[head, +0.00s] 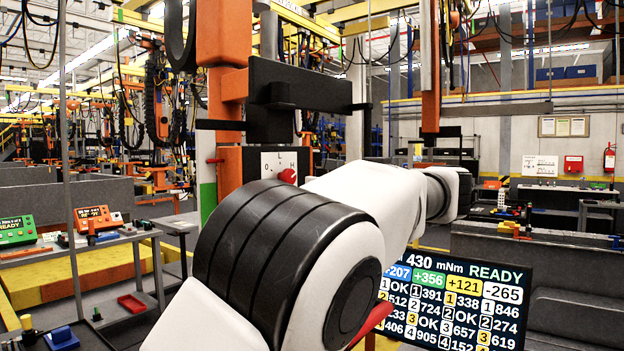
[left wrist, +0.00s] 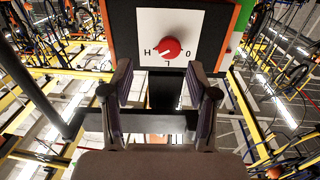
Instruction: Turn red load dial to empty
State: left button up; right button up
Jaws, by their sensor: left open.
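The red load dial (head: 288,176) sits on a white plate (head: 270,161) marked O, L and H, on a dark box on the orange carrier in the head view. My arm stands in front of its lower part. In the left wrist view the plate looks upside down, and the red dial (left wrist: 172,48) shows a small pale mark on its H side. My left gripper (left wrist: 160,76) is open and empty, its two fingers apart, with the dial beyond them and roughly between them. Its fingers do not touch the dial. My left gripper is not visible in the head view. My right gripper is not in view.
A black crossbar (head: 305,85) with side handles is above the dial box. A screen (head: 455,300) reading READY is at lower right, partly behind my arm. A table (head: 85,270) with a red tray (head: 132,303) is at left. Yellow rails surround the area.

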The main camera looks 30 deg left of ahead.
aim_at(291, 178)
pick_arm(q)
jog(key=a, duration=0.1)
jog(key=s+a, duration=0.1)
jog(key=a+r, duration=0.1)
jog(key=shift+s+a, duration=0.35)
jog(key=shift+s, duration=0.05)
jog(key=w+a, duration=0.2)
jog(key=a, duration=0.1)
jog(key=shift+w+a+f+p, duration=0.15)
jog(key=shift+f+p, duration=0.25)
jog(key=shift+s+r, duration=0.1)
jog(key=shift+s, duration=0.1)
jog(key=shift+s+r, duration=0.1)
jog(key=shift+s, duration=0.15)
jog(key=shift+c, duration=1.1)
jog(key=shift+s, duration=0.1)
jog(key=c, duration=0.6)
jog(key=shift+d, duration=0.2)
grip_shut()
